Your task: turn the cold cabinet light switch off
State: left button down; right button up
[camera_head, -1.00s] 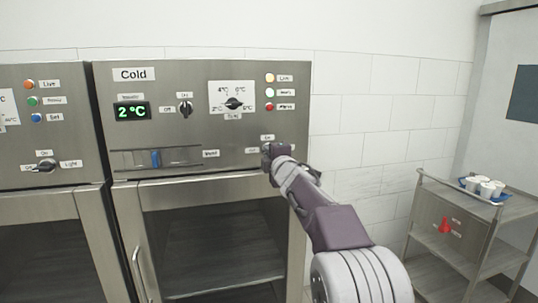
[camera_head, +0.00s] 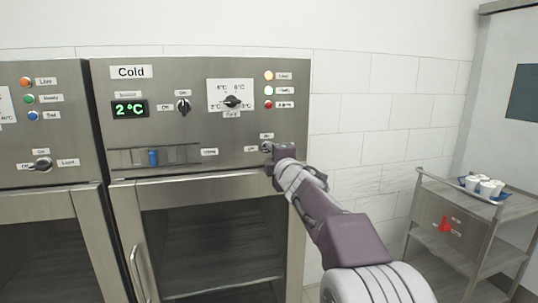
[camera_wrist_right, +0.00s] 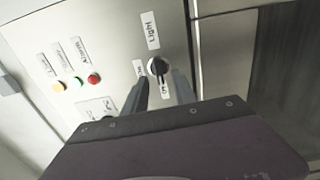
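The Cold cabinet (camera_head: 225,170) stands in the middle of the head view. Its light switch (camera_head: 266,147) is a small knob at the panel's lower right, with an On label above and an Off label to its left. In the right wrist view, the knob (camera_wrist_right: 157,66) shows beside the Light label (camera_wrist_right: 151,30); its dark lever appears to point toward the Off label (camera_wrist_right: 165,90). My right gripper (camera_head: 271,158) is just in front of and below the knob. In the right wrist view, its fingers (camera_wrist_right: 160,80) are apart, with nothing between them. Contact cannot be told. My left gripper is not in view.
The Cold panel also has a power knob (camera_head: 183,107), a temperature dial (camera_head: 232,102), a blue slider (camera_head: 153,157) and indicator lights. A neighbouring cabinet (camera_head: 50,165) with its own light knob (camera_head: 42,163) is at left. A trolley (camera_head: 440,190) with cups stands at right.

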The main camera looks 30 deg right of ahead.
jog(key=v, duration=0.5)
jog(key=shift+s, duration=0.3)
jog(key=shift+a, duration=0.15)
jog(key=w+a+f+g+y+p, duration=0.1)
jog(key=w+a+f+g+y, duration=0.15)
jog(key=a+f, duration=0.7)
jog(key=s+a+f+m+g, duration=0.2)
jog(key=f, duration=0.5)
jog(key=s+a+f+m+g, duration=0.2)
jog(key=f, duration=0.6)
jog(key=s+a+f+m+g+y, duration=0.1)
jog(key=s+f+m+g, duration=0.4)
jog(key=s+f, duration=0.3)
jog(key=s+a+f+m+g, duration=0.2)
jog(key=s+f+m+g, duration=0.3)
jog(key=s+f, duration=0.4)
jog(key=s+m+p, duration=0.1)
jog(key=s, duration=0.4)
jog(key=shift+s+a+f+m+y, duration=0.25)
jog(key=shift+s+a+m+y, duration=0.1)
jog(key=shift+s+m, duration=0.05)
